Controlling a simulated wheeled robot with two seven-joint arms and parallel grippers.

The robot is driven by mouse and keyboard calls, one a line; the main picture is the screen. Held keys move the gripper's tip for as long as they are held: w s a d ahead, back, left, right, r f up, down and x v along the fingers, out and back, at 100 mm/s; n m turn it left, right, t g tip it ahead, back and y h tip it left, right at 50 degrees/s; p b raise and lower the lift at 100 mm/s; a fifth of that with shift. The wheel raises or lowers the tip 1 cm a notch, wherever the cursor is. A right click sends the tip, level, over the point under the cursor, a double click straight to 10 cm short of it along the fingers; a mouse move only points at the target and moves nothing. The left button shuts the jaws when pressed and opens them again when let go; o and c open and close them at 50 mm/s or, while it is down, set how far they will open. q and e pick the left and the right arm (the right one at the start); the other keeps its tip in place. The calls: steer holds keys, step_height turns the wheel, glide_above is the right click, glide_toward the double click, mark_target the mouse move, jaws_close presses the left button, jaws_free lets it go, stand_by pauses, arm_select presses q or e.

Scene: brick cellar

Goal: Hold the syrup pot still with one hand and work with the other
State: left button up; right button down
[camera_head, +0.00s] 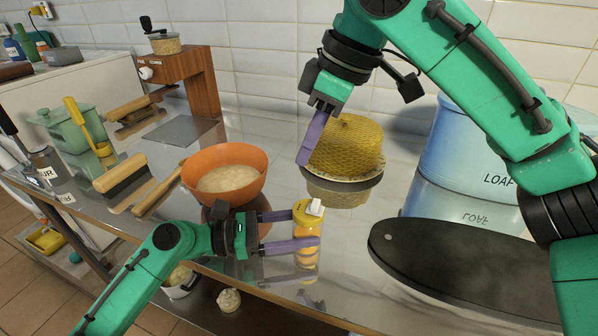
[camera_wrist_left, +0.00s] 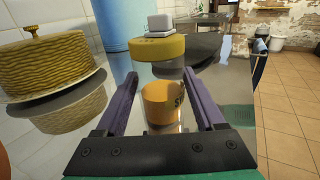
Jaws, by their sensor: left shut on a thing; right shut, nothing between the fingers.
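The syrup pot (camera_head: 307,238) is a clear jar with amber contents, a yellow lid and a white piece on top. It stands upright on the shiny counter. My left gripper (camera_head: 306,229) is shut on it, one finger on each side. In the left wrist view the pot (camera_wrist_left: 163,103) sits between the purple fingers (camera_wrist_left: 166,92), with part of its lettering showing. My right gripper (camera_head: 302,160) is shut and empty, pointing down above the counter, behind the pot and just left of the yellow honeycomb-patterned dome.
The yellow dome (camera_head: 347,146) stands on a plate behind the pot. An orange bowl (camera_head: 224,163) is at left, brushes (camera_head: 121,181) farther left. A blue LOAF bin (camera_head: 465,150) and a dark oval board (camera_head: 460,275) are at right. The counter's front edge is close to the pot.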

arm_select(q)
steer(key=o, duration=1.5)
steer(key=a, duration=0.4)
steer(key=s+a, duration=0.1)
steer(key=a, duration=0.3)
steer(key=s+a, duration=0.1)
steer(key=a, duration=0.3)
steer(key=shift+s, duration=0.1)
arm_select(e)
steer(key=shift+r, duration=0.2)
steer(key=shift+r, duration=0.1)
